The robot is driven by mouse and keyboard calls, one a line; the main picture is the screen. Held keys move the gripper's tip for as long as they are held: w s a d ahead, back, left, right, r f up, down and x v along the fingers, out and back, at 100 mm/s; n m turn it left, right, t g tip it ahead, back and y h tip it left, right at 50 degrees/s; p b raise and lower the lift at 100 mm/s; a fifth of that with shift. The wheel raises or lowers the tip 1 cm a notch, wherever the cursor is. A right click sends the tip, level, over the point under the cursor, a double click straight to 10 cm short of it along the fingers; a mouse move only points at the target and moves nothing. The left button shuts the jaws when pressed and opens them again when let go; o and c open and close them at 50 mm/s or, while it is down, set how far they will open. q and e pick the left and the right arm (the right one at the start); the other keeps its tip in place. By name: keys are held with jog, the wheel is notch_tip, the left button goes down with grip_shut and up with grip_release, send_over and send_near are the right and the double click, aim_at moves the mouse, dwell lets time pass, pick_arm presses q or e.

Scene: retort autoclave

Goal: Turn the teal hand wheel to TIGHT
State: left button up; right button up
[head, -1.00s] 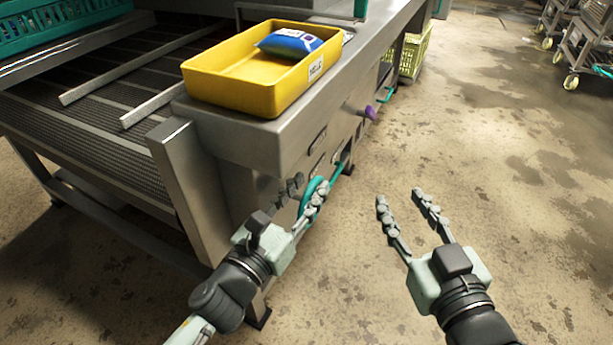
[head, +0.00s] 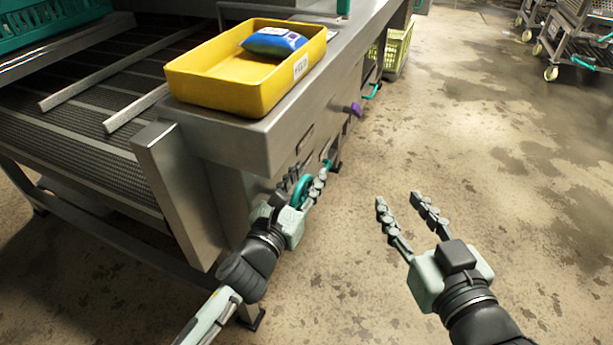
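The teal hand wheel (head: 301,192) is on the side of the steel machine, low below the ledge corner. It is partly hidden by my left gripper, and no TIGHT marking is readable. My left gripper (head: 299,189) is at the wheel, with its fingers spread and the wheel's rim showing between them. I cannot tell whether a finger touches the rim. My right gripper (head: 402,203) is open and empty above the floor, to the right of the wheel.
A yellow tray (head: 215,95) holding a blue packet (head: 274,42) stands on the steel ledge. A purple knob (head: 355,109) and a teal handle (head: 373,91) stick out farther along the machine. A green crate (head: 397,50) and wheeled racks (head: 575,40) stand farther back.

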pick_arm(q)
jog(key=shift+c, duration=0.3)
grip_shut()
jog(key=p, duration=0.2)
jog(key=shift+d+r+g+p, duration=0.1)
jog(key=shift+d+g+p, duration=0.05)
jog(key=shift+g+p, duration=0.2)
jog(key=p, duration=0.5)
jog(key=shift+w+d+r+g, duration=0.1)
jog(key=shift+w+d+g, duration=0.05)
jog(key=shift+w+g, duration=0.15)
pick_arm(e)
jog(key=s+d+f+m+g+h, duration=0.1)
jog(key=s+d+f+g+h, duration=0.2)
jog(key=s+d+f+g, duration=0.45)
jog(key=s+d+f+m+g+h, duration=0.1)
jog(key=s+d+f+g+h, duration=0.3)
jog(key=d+f, duration=0.6)
pick_arm(q)
jog(key=f+g+p, duration=0.1)
jog(key=p, duration=0.3)
jog(key=shift+w+d+y, duration=0.1)
jog(key=shift+d+y, duration=0.05)
jog(key=shift+y, duration=0.25)
pick_arm(e)
notch_tip(320, 180, down, 14)
jog(key=s+a+g+y, duration=0.1)
jog(key=s+a, duration=0.1)
jog(key=shift+r, duration=0.2)
